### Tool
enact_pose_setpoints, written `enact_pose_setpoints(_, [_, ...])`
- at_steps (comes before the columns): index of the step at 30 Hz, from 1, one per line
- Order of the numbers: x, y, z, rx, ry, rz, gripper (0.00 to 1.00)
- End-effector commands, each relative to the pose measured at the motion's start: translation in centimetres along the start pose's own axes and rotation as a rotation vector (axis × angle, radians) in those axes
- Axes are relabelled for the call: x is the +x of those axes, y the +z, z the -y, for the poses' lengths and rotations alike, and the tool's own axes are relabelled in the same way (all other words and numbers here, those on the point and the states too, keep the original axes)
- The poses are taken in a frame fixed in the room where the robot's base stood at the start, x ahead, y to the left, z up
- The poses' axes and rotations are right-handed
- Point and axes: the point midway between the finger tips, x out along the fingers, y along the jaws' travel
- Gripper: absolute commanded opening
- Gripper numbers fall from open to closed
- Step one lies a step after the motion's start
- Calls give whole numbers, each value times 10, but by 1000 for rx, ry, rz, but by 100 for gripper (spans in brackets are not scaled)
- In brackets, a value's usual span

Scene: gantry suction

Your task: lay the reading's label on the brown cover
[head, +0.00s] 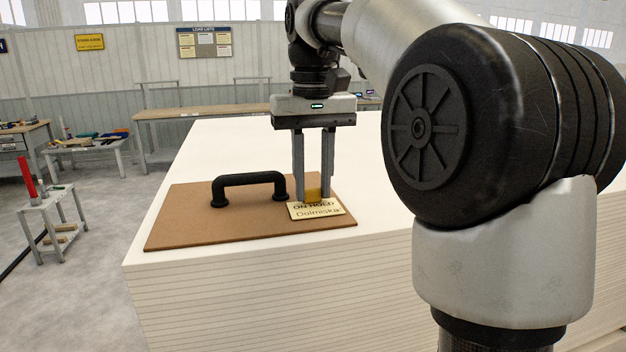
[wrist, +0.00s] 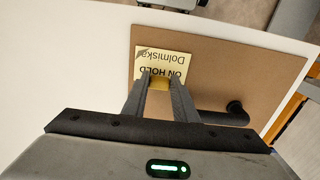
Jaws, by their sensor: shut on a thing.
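The brown cover (head: 195,213) lies flat on top of a tall white stack and carries a black handle (head: 249,182). The label (head: 317,211) is a pale yellow card reading "ON HOLD Dolmiska", with a darker yellow block (head: 314,193) at its back edge. My gripper (head: 314,198) points down over the right part of the cover, its fingers shut on the block. In the wrist view the label (wrist: 162,65) lies over the cover (wrist: 215,70) near its edge, right beside the white sheet. I cannot tell whether the label touches the cover.
The white stack (head: 270,285) has bare top around the cover. A small stand with a red cylinder (head: 27,177) stands at left. Workbenches (head: 200,112) and a notice board (head: 205,43) are behind. My arm hides the right side.

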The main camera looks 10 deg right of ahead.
Motion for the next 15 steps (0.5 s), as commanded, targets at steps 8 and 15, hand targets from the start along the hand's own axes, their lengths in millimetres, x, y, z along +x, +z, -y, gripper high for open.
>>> enact_pose_setpoints(8, [1, 0, 0, 0, 0, 0, 48])
enact_pose_setpoints(15, [0, 0, 0, 0, 0, 0, 48])
